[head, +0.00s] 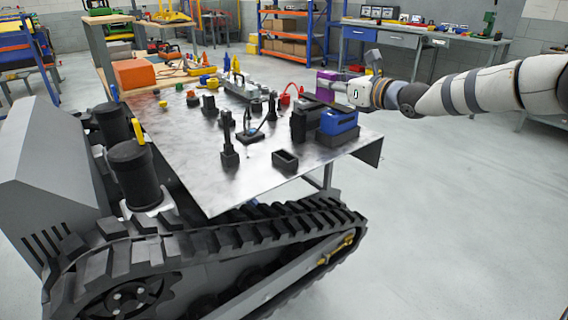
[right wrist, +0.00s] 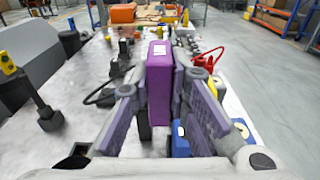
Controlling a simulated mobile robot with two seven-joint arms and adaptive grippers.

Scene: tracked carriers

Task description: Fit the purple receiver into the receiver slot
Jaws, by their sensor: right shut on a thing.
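The purple receiver (right wrist: 160,88) is an upright block with a small white label, held between the two fingers of my right gripper (right wrist: 163,90). In the head view the receiver (head: 324,83) shows as a purple patch at the tip of my right gripper (head: 336,86), above the far right part of the metal deck. An empty black open-topped holder (head: 285,160) stands near the deck's front edge; I cannot tell whether it is the receiver slot. The underside of the receiver is hidden. My left gripper is out of view.
The metal deck (head: 210,185) belongs to a tracked carrier (head: 190,260). A blue unit (head: 339,121) and a black block (head: 304,122) stand at its right side. A black post (head: 229,145) and a red cable part (head: 290,93) stand nearby. Open floor lies to the right.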

